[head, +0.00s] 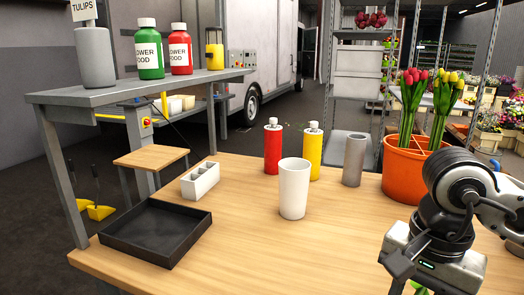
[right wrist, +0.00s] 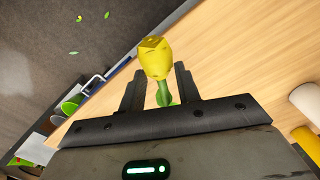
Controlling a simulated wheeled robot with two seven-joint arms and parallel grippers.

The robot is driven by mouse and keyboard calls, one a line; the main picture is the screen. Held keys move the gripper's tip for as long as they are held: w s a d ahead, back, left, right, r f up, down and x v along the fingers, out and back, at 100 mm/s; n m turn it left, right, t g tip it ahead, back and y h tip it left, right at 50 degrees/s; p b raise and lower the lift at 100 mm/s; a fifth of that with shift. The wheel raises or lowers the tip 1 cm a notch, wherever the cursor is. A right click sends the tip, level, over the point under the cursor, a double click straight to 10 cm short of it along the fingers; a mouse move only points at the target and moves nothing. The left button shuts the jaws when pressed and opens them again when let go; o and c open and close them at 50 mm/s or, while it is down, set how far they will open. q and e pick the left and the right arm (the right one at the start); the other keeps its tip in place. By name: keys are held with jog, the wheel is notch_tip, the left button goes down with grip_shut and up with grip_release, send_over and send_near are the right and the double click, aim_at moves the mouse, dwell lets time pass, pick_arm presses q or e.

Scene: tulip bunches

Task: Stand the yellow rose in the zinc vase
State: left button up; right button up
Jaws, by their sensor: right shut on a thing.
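The yellow rose (right wrist: 154,58) is in my right gripper (right wrist: 160,90), its green stem between the two fingers and its bloom pointing away from the palm. In the head view my right gripper (head: 406,284) is at the bottom right, with a bit of green below it; the bloom is hidden there. The zinc vase (head: 354,160) is a plain grey cylinder standing upright near the table's back edge, apart from my gripper and farther back. My left gripper is not in view.
A white vase (head: 294,188) stands mid-table. Red (head: 273,149) and yellow (head: 313,153) bottles stand behind it. An orange pot (head: 402,176) with tulips is right of the zinc vase. A black tray (head: 156,231) and white divided box (head: 200,181) are left. The front middle is clear.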

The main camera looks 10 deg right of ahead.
jog(key=w+a+f+n+p, duration=0.3)
jog(key=w+a+n, duration=0.3)
jog(key=n, duration=0.5)
jog(key=shift+w+a+f+p, duration=0.25)
jog(key=shift+a+f+p, duration=0.05)
jog(key=shift+a+p, duration=0.05)
